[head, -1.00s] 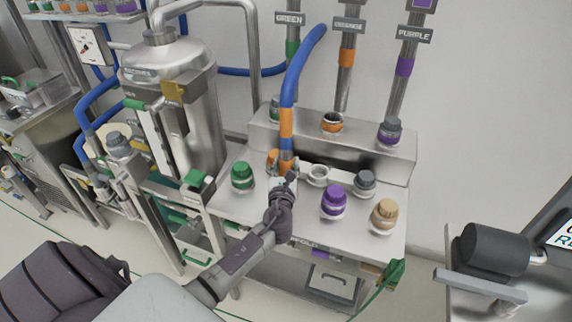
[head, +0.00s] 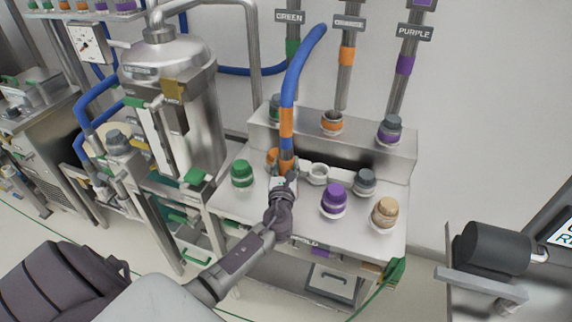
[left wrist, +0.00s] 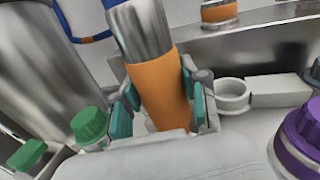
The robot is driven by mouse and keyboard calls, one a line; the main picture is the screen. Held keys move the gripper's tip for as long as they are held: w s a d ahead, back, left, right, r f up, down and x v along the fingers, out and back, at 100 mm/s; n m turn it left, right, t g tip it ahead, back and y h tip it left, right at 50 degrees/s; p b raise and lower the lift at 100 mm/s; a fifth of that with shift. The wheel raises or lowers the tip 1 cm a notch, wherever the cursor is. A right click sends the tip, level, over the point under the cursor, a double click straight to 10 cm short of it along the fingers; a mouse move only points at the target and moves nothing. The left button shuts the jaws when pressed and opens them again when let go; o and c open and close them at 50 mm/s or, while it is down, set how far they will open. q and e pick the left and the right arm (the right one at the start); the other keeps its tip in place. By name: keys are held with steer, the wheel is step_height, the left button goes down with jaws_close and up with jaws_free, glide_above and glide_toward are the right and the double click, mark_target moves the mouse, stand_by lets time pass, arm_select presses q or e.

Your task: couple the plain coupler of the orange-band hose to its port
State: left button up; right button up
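The orange-band hose (head: 295,80) is blue and arches down to the bench, with an orange band. Its silver-and-orange lower end (left wrist: 158,88) stands slightly tilted in the left wrist view. My left gripper (head: 285,180) is at that end. Its teal pads (left wrist: 160,102) lie against both sides of the orange sleeve, and it appears shut on it. The tip of the coupler is hidden behind the gripper. The orange-collared port (head: 332,123) sits on the raised ledge, under the orange-banded pipe, apart from the hose; it also shows in the left wrist view (left wrist: 218,13). My right gripper is not in view.
An empty white cup (head: 318,173) stands right of the gripper. Green (head: 242,174), purple (head: 333,199), grey (head: 365,181) and tan (head: 385,213) capped couplers stand around on the bench. A purple-collared port (head: 389,132) is on the ledge. A steel tank (head: 185,95) stands left.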

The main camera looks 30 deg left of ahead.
arm_select(q)
steer(key=o, duration=0.5)
steer(key=shift+f, duration=0.15)
steer(key=shift+s+d, duration=0.1)
steer(key=v, duration=1.1)
steer(key=shift+s, duration=0.4)
steer(key=shift+d, duration=0.1)
